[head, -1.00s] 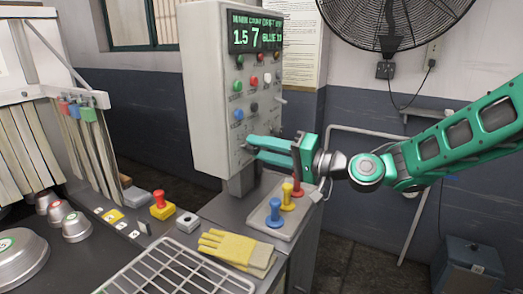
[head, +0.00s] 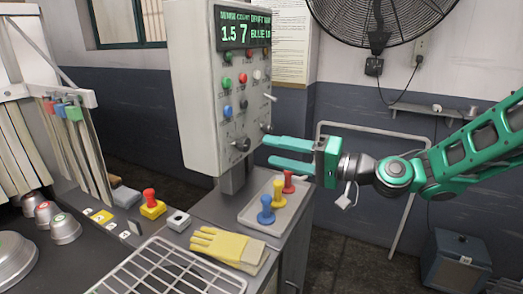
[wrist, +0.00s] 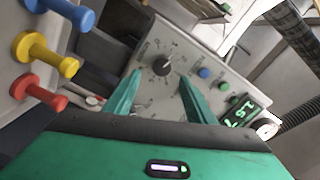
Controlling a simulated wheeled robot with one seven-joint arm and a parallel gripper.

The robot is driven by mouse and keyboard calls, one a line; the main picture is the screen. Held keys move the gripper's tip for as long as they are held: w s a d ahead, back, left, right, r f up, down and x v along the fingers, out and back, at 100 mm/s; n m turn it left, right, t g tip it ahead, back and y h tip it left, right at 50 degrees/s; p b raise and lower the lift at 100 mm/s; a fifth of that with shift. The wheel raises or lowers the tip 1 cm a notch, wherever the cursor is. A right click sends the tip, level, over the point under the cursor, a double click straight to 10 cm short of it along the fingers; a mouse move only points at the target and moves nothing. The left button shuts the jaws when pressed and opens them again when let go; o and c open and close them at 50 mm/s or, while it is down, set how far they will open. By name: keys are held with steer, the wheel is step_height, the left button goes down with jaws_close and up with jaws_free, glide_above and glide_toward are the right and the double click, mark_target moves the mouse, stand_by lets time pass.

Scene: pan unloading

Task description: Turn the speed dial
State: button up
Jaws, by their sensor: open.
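The speed dial appears to be the black knob (head: 241,145) low on the front of the grey control box (head: 199,92). In the wrist view the knob (wrist: 161,66) has a ring of marks and a pale pointer line. My gripper (head: 267,150) is open and empty, to the right of the knob and apart from it in the head view. In the wrist view my gripper (wrist: 160,77) has one green finger on each side below the knob, with the knob showing between and beyond the tips. The display (head: 243,33) reads 1.5, 7 and BLUE 10.
Small switches and coloured buttons (head: 227,82) sit above the knob. A tray (head: 253,216) with red, yellow and blue pegs stands below my gripper. Yellow gloves (head: 226,247) and a wire rack (head: 165,272) lie nearer. A fan (head: 375,20) hangs behind.

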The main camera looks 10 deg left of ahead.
steer(key=v, duration=0.3)
steer(key=shift+d, duration=0.2)
steer(key=shift+f, duration=0.1)
